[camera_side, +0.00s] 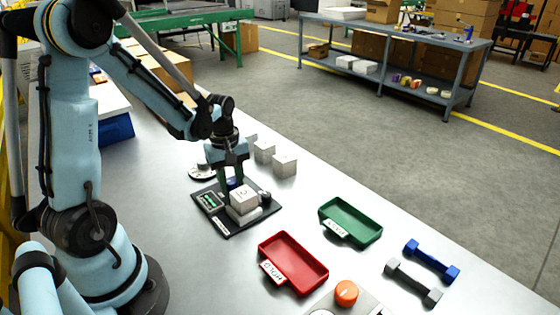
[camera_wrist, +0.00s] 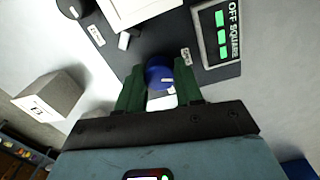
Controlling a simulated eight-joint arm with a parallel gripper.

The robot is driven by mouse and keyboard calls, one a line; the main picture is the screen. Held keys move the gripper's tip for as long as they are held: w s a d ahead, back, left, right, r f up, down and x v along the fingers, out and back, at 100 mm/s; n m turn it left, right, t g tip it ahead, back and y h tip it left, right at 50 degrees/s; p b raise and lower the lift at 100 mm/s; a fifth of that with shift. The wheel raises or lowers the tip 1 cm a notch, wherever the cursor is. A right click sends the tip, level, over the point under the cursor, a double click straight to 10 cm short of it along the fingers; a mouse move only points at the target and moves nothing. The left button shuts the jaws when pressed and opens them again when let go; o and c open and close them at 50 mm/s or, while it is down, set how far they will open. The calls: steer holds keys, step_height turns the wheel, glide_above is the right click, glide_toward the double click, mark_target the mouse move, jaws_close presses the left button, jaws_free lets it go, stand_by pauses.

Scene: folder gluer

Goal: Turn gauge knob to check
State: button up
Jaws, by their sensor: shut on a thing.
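The gauge (camera_side: 268,214) is a dark flat plate on the steel table, with a small display panel that reads "OFF SQUARE" beside lit green bars (camera_wrist: 222,36). A white carton (camera_side: 243,197) sits on the gauge; part of it shows in the wrist view (camera_wrist: 135,8). A blue knob (camera_wrist: 159,72) with a pale pointer mark stands at the gauge's edge, near a small white label (camera_wrist: 187,57) too small to read surely. My gripper (camera_wrist: 160,82) has its green fingers closed on both sides of the blue knob. In the side view my gripper (camera_side: 231,180) is over the gauge's far edge.
A black knob (camera_side: 265,197) is on the gauge beside the carton. White cartons (camera_side: 284,165) stand behind. A red tray (camera_side: 293,264), green tray (camera_side: 351,221), orange button (camera_side: 346,293) and two dumbbells (camera_side: 432,261) lie to the right.

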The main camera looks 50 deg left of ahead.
mark_target(230, 181)
steer(key=m, duration=1.3)
steer(key=shift+a+m, duration=0.1)
steer(key=shift+m, duration=0.3)
stand_by(0.4)
steer(key=o, duration=1)
steer(key=shift+o, duration=0.2)
step_height(230, 181, up, 12)
steer(key=shift+a, duration=0.15)
